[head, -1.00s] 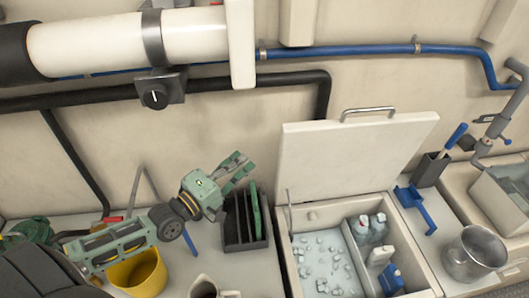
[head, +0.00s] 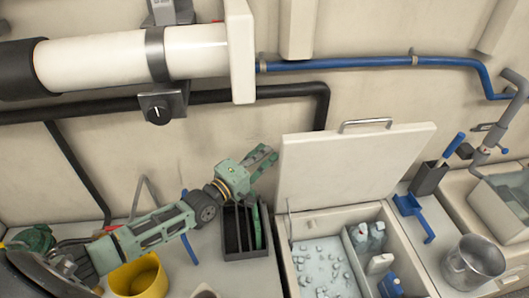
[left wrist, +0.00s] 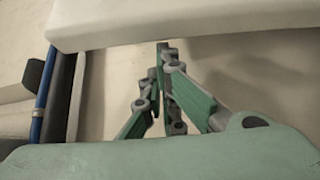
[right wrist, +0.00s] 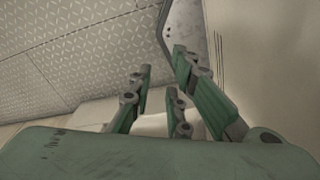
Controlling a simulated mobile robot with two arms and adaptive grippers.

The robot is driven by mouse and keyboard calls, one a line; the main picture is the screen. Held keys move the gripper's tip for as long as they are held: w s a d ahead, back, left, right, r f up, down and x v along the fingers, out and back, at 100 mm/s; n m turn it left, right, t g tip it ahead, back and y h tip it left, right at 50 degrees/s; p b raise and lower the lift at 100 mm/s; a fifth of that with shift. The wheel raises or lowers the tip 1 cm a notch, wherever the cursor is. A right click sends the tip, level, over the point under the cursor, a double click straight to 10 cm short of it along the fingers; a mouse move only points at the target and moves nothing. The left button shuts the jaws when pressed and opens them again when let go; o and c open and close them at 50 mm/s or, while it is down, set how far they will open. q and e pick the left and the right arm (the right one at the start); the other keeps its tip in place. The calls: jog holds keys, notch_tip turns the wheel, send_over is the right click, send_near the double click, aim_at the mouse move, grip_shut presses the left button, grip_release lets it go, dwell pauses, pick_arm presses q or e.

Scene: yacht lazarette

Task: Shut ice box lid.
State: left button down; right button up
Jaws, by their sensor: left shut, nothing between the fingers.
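The ice box (head: 395,239) stands at the lower right of centre in the head view, with ice and bottles inside. Its cream lid (head: 350,165) stands raised and leans back towards the wall, with a metal handle (head: 365,124) on its top edge. My left gripper (head: 270,155) is shut and empty, just left of the lid's left edge. In the left wrist view its fingertips (left wrist: 162,48) meet below a pale slab (left wrist: 190,22) that looks like the lid's edge; contact cannot be told. My right gripper (right wrist: 162,62) shows only in the right wrist view, fingers apart and empty.
A dark slotted rack (head: 232,232) stands below my left gripper, and a yellow bucket (head: 139,277) is at the lower left. Pipes (head: 380,62) run along the wall.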

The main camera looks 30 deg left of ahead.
dwell(0.3)
pick_arm(q)
jog(key=s+d+f+m+t+h+b, duration=0.1)
jog(key=s+d+f+m+b, duration=0.1)
jog(key=s+d, duration=0.3)
jog(key=s+d+f+m+t+h+b, duration=0.1)
jog(key=s+d+f, duration=0.3)
jog(key=s, duration=0.7)
jog(key=shift+d+m+b, duration=0.8)
jog(key=shift+d+b, duration=0.1)
jog(key=shift+s+f, duration=0.1)
